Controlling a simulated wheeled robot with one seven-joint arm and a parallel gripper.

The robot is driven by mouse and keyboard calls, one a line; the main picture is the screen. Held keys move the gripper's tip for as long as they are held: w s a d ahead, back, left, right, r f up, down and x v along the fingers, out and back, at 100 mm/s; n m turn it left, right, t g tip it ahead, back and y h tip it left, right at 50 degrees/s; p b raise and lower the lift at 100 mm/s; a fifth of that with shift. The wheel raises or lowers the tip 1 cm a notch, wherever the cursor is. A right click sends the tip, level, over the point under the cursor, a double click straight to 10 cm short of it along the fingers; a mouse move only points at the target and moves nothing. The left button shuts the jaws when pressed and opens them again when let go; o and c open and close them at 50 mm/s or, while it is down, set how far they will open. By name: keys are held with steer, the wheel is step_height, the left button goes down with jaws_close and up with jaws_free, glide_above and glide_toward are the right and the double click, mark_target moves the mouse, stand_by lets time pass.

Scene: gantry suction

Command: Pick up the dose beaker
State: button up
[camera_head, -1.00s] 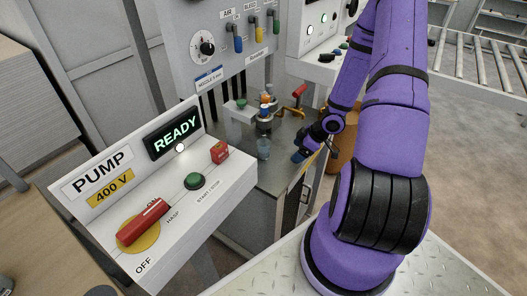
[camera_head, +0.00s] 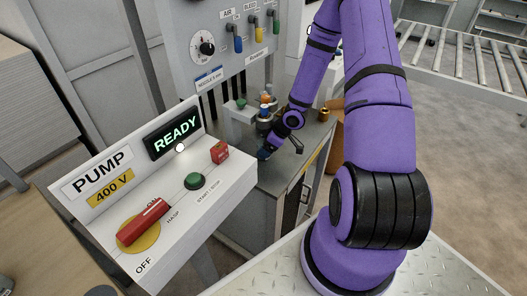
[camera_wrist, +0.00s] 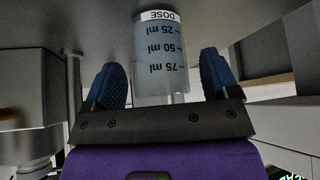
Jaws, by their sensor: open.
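The dose beaker (camera_wrist: 160,45) is clear, with a white DOSE label and marks for 25, 50 and 75 ml. It appears upside down in the wrist view, between the two blue fingers of my gripper (camera_wrist: 162,75). The fingers are open, with a gap visible on each side of the beaker. In the head view my gripper (camera_head: 265,152) is low over the grey bench, below the dispensing fittings, and it hides the beaker.
The metal bench (camera_head: 282,175) holds brass and orange fittings (camera_head: 265,108) just behind my gripper. A pump control box (camera_head: 165,190) reading READY stands at the near left. A panel with a dial and coloured levers (camera_head: 220,45) rises behind. A roller conveyor (camera_head: 455,55) is at the right.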

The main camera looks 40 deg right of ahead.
steer(key=shift+w+f, duration=0.1)
steer(key=shift+f, duration=0.35)
steer(key=shift+a, duration=0.1)
steer(key=c, duration=1.1)
steer(key=shift+r, duration=0.1)
